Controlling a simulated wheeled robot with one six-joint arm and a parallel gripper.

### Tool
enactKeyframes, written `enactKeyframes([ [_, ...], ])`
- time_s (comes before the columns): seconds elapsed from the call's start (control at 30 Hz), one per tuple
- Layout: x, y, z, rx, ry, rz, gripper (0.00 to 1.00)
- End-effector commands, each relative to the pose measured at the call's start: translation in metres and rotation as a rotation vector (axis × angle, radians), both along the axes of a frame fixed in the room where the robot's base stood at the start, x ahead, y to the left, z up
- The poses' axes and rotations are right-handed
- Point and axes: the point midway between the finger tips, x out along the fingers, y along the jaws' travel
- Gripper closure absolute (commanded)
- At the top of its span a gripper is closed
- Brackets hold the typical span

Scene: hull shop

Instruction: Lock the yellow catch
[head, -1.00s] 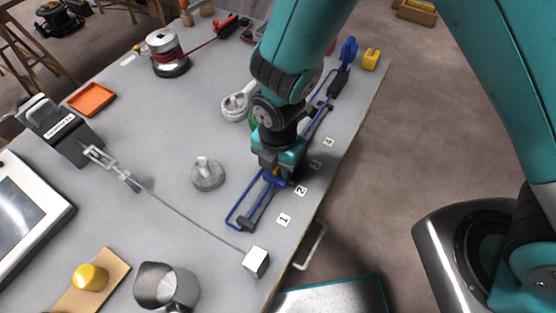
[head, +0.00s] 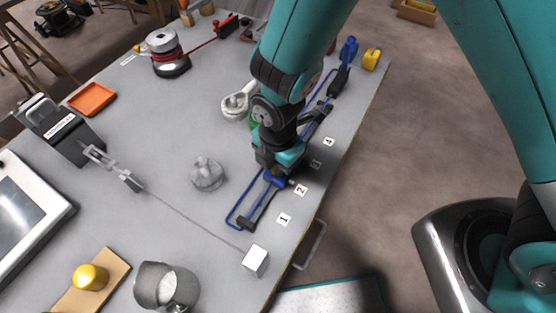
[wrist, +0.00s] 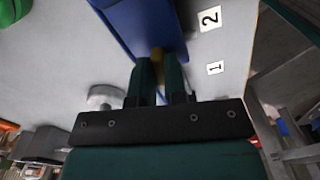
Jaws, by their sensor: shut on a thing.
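The yellow catch (wrist: 157,58) shows as a small yellow-brown piece between my fingertips in the wrist view. My gripper (wrist: 158,75) is shut on it, and the fingers hide most of it. A blue body (wrist: 140,25) lies just beyond the fingertips. In the head view my gripper (head: 270,170) points down at the long blue-framed fixture (head: 236,212) along the table's right edge. The catch itself is hidden there by my gripper, so how it sits cannot be told.
Number cards, such as card 1 (head: 284,219) and card 2 (head: 300,190), lie beside the fixture. A grey knobbed weight (head: 207,175) stands left of my gripper. A thin line runs to a white block (head: 255,261). A metal pitcher (head: 165,287) stands at the near edge.

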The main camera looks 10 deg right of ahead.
Motion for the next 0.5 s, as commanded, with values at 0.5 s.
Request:
enactKeyframes([
  [0.5,0.0004,0.0003,0.0008,0.000,-0.001,-0.483,1.00],
])
